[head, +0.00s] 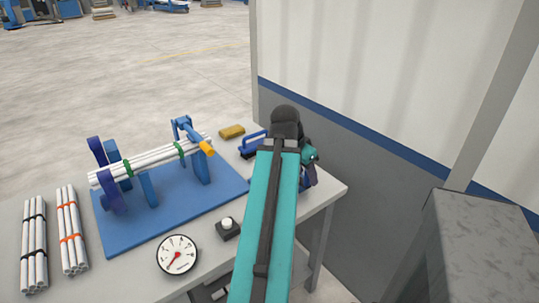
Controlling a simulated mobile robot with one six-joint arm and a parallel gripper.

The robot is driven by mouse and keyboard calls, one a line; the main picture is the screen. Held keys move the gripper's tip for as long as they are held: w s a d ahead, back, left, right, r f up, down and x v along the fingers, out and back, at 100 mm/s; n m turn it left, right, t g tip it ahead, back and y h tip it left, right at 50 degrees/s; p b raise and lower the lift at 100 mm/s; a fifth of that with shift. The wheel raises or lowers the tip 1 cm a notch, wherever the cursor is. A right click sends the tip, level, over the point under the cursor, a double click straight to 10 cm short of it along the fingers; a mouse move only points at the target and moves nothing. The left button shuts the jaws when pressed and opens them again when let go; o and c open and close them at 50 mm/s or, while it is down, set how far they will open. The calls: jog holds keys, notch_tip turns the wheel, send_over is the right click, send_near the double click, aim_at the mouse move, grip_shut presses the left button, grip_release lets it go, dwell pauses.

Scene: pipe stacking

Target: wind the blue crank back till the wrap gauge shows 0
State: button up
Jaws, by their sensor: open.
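The blue crank (184,128) is at the right end of a bundle of white pipes (150,163), with an orange handle grip (207,148) on its near side. The bundle has green bands and rests on a blue stand (146,188). The wrap gauge (177,256) is a round white dial at the table's front; its red needle seems to point to the lower left, but the numbers are too small to read. My gripper (311,176) is only partly visible beyond my teal arm, right of the crank and apart from it. Its fingers are mostly hidden.
Two banded pipe bundles, one with black bands (34,245) and one with orange bands (71,230), lie at left. A black box with a white button (228,228), a yellow block (231,132) and a blue-handled thing (252,144) are on the grey table (130,270). A wall (380,150) stands at right.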

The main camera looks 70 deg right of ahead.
jog(key=shift+r+p, duration=2.95)
jog(key=shift+r, duration=0.95)
jog(key=shift+s, duration=0.1)
